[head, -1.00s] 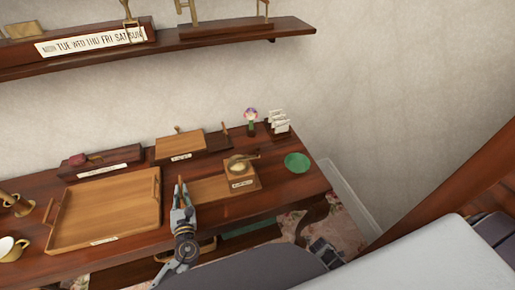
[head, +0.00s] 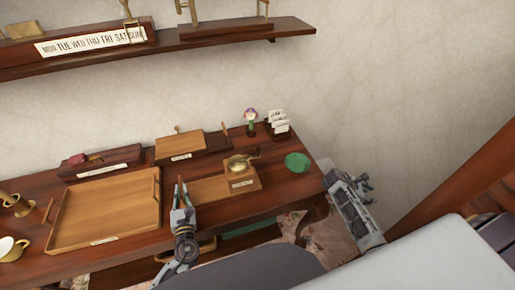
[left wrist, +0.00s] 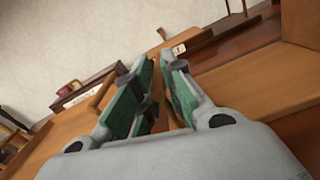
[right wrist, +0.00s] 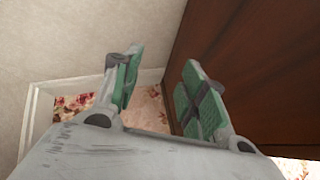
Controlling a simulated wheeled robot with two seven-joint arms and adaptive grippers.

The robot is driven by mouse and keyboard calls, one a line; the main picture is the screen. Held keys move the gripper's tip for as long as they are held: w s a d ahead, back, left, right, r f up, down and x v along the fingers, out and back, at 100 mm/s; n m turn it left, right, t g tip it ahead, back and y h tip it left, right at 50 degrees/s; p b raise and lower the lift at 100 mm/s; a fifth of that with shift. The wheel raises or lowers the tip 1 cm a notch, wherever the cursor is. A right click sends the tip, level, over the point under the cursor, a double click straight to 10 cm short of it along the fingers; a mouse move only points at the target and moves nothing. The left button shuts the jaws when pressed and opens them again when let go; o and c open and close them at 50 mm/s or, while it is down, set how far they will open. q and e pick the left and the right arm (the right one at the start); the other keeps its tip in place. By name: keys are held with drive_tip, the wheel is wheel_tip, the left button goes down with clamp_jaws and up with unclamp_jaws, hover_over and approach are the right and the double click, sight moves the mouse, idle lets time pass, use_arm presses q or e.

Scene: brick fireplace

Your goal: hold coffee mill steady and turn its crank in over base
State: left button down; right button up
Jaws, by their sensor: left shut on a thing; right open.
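The coffee mill (head: 240,178), a wooden box with a brass bowl (head: 238,163) and a crank (head: 252,155), stands upright at the right end of a flat wooden board (head: 210,190). The crank points up to the right. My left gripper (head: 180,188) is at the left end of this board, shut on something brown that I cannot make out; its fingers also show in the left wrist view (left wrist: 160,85). My right gripper (head: 348,178) is open and empty off the table's right end, apart from the mill; the right wrist view (right wrist: 160,80) shows only wall, floor and dark wood beyond it.
A wooden tray (head: 70,238) with raised handles lies left of my left gripper. A green dish (head: 297,162) lies right of the mill. A flower vase (head: 251,122) and a card holder (head: 278,122) stand behind. A shelf (head: 150,50) runs above.

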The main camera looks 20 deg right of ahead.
drive_tip(key=w+a+r+m+t+h, duration=0.2)
drive_tip(key=w+r+m+t, duration=0.15)
drive_tip(key=w+r, duration=1.05)
drive_tip(key=w+a+r+m+t+y, duration=0.25)
drive_tip(key=w+a, duration=0.25)
drive_tip(key=a, duration=0.7)
drive_tip(key=w+a+r+m+t+y, duration=0.1)
drive_tip(key=w+a+r+m+y, duration=0.25)
drive_tip(key=a, duration=0.95)
drive_tip(key=w+a+r+t+y, duration=0.15)
drive_tip(key=w+a+r, duration=0.35)
drive_tip(key=a, duration=0.7)
drive_tip(key=a+r+y, duration=0.3)
drive_tip(key=a, duration=0.8)
drive_tip(key=s+d+r+n+g+y, duration=0.2)
drive_tip(key=s+d+r+n+g, duration=0.3)
drive_tip(key=n, duration=0.6)
drive_tip(key=shift+s+d+r, duration=0.5)
drive_tip(key=shift+d+r, duration=0.15)
drive_tip(key=shift+d, duration=0.65)
drive_tip(key=shift+g, duration=0.25)
